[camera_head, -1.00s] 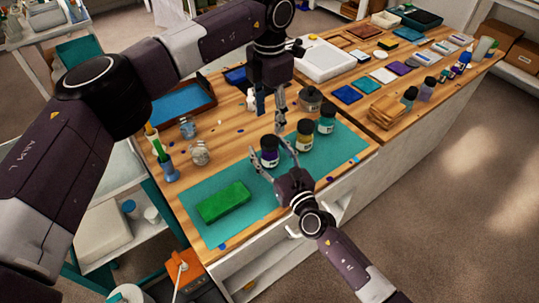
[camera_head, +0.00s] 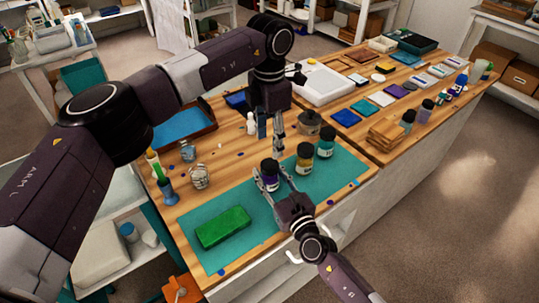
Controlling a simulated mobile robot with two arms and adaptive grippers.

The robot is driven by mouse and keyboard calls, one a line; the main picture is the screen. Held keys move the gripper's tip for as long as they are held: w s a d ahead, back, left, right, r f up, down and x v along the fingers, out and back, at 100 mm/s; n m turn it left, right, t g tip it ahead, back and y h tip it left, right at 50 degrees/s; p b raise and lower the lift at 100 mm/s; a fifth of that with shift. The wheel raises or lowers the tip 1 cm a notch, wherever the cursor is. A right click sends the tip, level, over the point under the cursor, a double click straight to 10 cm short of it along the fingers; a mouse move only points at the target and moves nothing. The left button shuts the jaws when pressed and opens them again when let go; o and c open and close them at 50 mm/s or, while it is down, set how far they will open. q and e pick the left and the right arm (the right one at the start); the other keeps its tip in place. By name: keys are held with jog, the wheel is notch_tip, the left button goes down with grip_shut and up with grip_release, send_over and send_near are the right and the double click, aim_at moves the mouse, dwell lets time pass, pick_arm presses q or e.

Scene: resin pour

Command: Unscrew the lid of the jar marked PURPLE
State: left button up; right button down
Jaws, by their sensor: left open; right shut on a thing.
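The purple jar (camera_head: 270,182) with a dark lid (camera_head: 269,165) stands upright on the teal mat (camera_head: 252,203). My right gripper (camera_head: 273,184) comes from the front right and is shut on the jar's body, below the lid. My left gripper (camera_head: 279,142) points down, open and empty, above and slightly behind the lid, apart from it. A yellow jar (camera_head: 304,159) and a teal jar (camera_head: 326,142) stand in a row to the right, both with dark lids. The label on the held jar is too small to read.
A green block (camera_head: 222,228) lies on the mat at the front left. A grey lidded pot (camera_head: 310,122) stands behind the jars. Glass jars (camera_head: 200,177) and a blue tray (camera_head: 181,129) are to the left. The mat between block and jar is clear.

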aim_at(269, 164)
pick_arm(q)
jog(key=m, duration=2.1)
jog(key=shift+s, duration=0.1)
jog(key=shift+f, duration=4.05)
